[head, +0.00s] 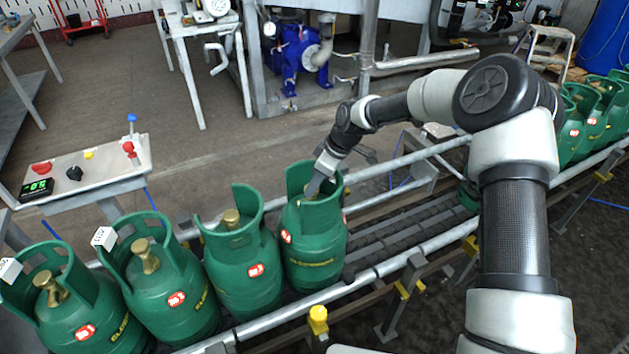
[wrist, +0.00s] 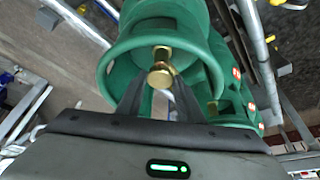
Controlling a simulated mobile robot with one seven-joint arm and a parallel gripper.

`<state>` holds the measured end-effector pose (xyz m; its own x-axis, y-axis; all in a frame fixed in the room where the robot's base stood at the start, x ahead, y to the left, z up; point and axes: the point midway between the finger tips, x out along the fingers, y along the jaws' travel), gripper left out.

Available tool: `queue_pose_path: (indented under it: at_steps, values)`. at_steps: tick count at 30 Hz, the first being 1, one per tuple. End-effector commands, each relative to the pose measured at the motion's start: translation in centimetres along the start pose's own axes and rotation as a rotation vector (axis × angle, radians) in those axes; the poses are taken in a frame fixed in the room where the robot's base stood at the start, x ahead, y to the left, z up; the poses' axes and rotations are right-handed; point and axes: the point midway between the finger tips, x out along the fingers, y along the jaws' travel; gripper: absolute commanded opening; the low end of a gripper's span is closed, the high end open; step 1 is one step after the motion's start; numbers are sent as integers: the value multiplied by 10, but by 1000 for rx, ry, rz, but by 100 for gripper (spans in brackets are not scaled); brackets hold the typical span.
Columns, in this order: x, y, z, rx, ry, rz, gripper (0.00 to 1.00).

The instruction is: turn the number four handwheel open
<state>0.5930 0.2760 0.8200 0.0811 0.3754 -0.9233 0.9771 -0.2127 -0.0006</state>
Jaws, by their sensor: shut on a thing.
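A row of green gas cylinders stands upright on the conveyor, each with a collar around a brass valve. My gripper (head: 313,189) reaches down inside the collar of the rightmost cylinder (head: 315,245) of the near row. In the wrist view its two dark fingers (wrist: 160,82) are shut on the brass handwheel (wrist: 160,77) on top of that cylinder's valve, inside the green collar (wrist: 112,55). In the head view that handwheel is hidden by the gripper. No number is readable on it, and how far it is turned cannot be told.
The neighbouring cylinder (head: 241,265) stands close on the left. Two cylinders further left carry white tags (head: 104,237). The conveyor rollers (head: 400,228) right of the held cylinder are bare. A control panel (head: 85,170) with buttons stands behind at left. A yellow-capped post (head: 318,315) is in front.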

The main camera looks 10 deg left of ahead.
Motion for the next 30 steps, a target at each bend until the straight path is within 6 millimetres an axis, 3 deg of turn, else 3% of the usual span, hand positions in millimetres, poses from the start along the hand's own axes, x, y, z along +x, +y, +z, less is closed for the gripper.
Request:
queue_pose_path:
  at_steps: [15, 30]
  values:
    - [2, 5, 0, -368, -2, -152, 11]
    - [1, 6, 1, -473, -5, -196, 11]
